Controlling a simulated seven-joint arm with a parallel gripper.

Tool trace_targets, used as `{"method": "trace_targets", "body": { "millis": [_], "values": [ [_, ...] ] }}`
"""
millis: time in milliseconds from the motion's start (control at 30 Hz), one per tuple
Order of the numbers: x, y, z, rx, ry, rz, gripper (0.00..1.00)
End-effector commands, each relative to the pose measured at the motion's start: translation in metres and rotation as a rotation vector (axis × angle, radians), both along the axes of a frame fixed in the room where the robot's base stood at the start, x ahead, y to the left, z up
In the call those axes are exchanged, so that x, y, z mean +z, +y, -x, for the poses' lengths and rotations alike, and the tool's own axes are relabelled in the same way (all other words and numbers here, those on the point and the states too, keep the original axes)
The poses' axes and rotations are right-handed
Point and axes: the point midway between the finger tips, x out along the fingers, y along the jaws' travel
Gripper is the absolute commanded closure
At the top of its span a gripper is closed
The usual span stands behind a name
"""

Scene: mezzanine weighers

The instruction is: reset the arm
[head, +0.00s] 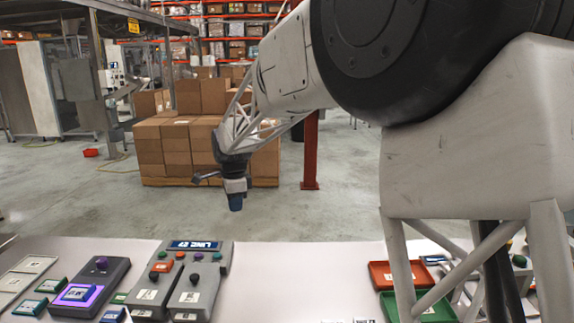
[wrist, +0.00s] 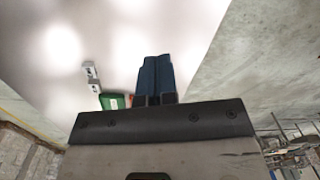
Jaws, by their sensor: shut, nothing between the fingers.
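My gripper (head: 236,201) hangs at the end of my arm, above and beyond the far edge of the white table in the head view. It points downward and is clear of everything on the table. In the wrist view my gripper (wrist: 157,62) shows its two dark blue fingers side by side, shut with nothing between them. My arm fills the right of the head view and hides part of the table there.
The white table (head: 300,262) holds a scale with a lit purple plate (head: 88,288), a control box (head: 213,262), a red tray (head: 382,274) and a green tray (head: 388,306). The table's middle is mostly clear. Stacked cartons (head: 165,145) stand on the floor behind.

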Motion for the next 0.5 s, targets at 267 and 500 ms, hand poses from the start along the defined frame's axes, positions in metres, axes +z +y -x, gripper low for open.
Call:
{"method": "trace_targets", "body": {
  "millis": [267,500],
  "values": [
    [0.03,-0.071,0.047,0.162,-0.03,0.006,1.0],
    [0.046,-0.126,0.094,0.307,-0.054,0.018,1.0]
  ]
}}
